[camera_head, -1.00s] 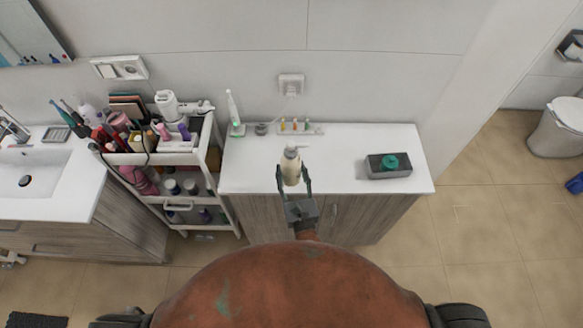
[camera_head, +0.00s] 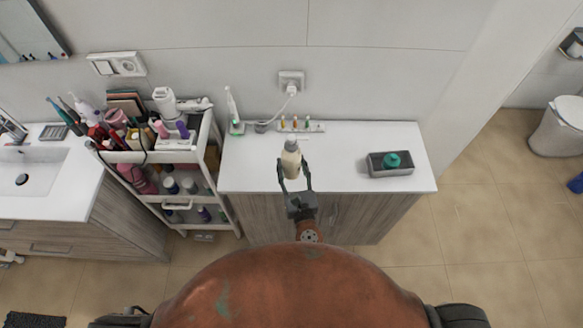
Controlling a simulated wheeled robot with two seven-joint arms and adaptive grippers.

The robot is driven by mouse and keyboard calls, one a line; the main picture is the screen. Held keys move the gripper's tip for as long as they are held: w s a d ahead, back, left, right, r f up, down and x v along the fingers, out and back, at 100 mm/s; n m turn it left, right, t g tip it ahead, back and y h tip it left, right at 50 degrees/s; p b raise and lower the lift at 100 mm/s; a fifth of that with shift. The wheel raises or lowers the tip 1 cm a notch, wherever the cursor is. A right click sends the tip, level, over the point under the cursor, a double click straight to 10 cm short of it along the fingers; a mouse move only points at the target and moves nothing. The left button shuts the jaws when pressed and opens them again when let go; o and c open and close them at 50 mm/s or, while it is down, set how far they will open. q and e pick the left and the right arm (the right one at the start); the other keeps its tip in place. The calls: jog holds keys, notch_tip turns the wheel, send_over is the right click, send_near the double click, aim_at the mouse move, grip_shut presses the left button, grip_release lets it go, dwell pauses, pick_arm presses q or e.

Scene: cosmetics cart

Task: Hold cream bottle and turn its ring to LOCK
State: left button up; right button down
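The cream bottle (camera_head: 291,163) is cream-coloured with a grey top, upright at the front part of the white counter. Whether the bottle's base touches the counter cannot be told. The ring near the grey top (camera_head: 291,145) is too small to read, so its LOCK mark and setting cannot be seen. My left gripper is not in view.
The white counter (camera_head: 345,150) is mostly clear around the bottle. A grey tray (camera_head: 403,171) holding a green item stands at right. A toothbrush (camera_head: 232,106) and a rack of small items (camera_head: 302,127) stand at the back. A full cosmetics cart (camera_head: 213,150) stands at left.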

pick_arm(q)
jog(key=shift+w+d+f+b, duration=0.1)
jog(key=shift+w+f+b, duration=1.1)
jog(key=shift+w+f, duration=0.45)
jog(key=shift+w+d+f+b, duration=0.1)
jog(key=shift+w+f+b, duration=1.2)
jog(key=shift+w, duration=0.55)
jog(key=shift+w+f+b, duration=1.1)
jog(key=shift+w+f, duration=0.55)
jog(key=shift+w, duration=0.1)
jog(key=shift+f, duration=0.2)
